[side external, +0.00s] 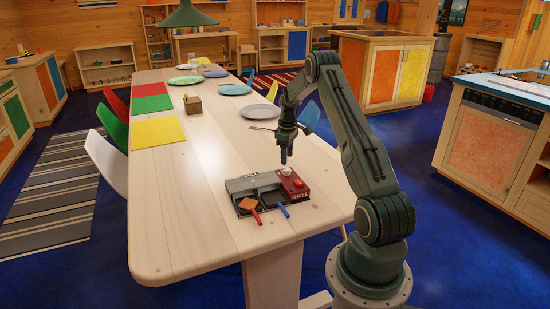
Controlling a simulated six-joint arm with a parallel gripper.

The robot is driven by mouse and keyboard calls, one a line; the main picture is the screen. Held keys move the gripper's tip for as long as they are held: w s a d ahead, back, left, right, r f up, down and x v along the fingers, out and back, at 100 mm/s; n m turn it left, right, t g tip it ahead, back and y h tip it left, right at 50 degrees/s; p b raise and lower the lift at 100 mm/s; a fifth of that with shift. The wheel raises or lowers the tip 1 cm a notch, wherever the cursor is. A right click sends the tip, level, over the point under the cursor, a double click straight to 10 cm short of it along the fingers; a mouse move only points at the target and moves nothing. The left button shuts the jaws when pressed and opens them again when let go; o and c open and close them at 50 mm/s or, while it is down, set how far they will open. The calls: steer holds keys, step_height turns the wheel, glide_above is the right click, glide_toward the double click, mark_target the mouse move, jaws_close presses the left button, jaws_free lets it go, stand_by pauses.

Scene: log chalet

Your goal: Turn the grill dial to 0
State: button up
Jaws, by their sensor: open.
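The grill (265,191) stands near the front end of the long pale wooden table. It has a grey part on the left and a red block (296,189) lettered GRILL on the right. The dial (286,171) is a small whitish shape on top of the red block, and its setting is too small to read. My gripper (284,160) points down just above the dial, with its fingertips close to it. I cannot tell whether they touch it. My gripper is open, and nothing shows held in it.
Two small pans with a red handle (257,217) and a blue handle (284,210) stick out from the grill's front; an orange piece (248,204) lies on the left one. Plates (260,111), coloured mats (157,133) and a small wooden box (193,104) are farther back. The table's front left is clear.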

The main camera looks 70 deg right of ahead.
mark_target(285, 170)
step_height(285, 170, up, 8)
steer(key=shift+r, duration=0.15)
stand_by(0.4)
steer(key=shift+a+r, duration=0.1)
steer(key=w+a+r+t, duration=0.1)
steer(key=a+r, duration=0.5)
steer(key=a, duration=0.3)
steer(key=w+a+r+h, duration=0.1)
steer(key=a+r, duration=0.5)
steer(key=a, duration=0.3)
steer(key=w+a+r+t, duration=0.1)
steer(key=a+r, duration=0.5)
steer(key=a, duration=0.3)
steer(key=s+a+t+y, duration=0.1)
steer(key=s+a+t, duration=0.2)
steer(key=s+a, duration=1.5)
steer(key=shift+s+a+t, duration=0.15)
steer(key=shift+a+t, duration=0.15)
steer(key=shift+a, duration=0.65)
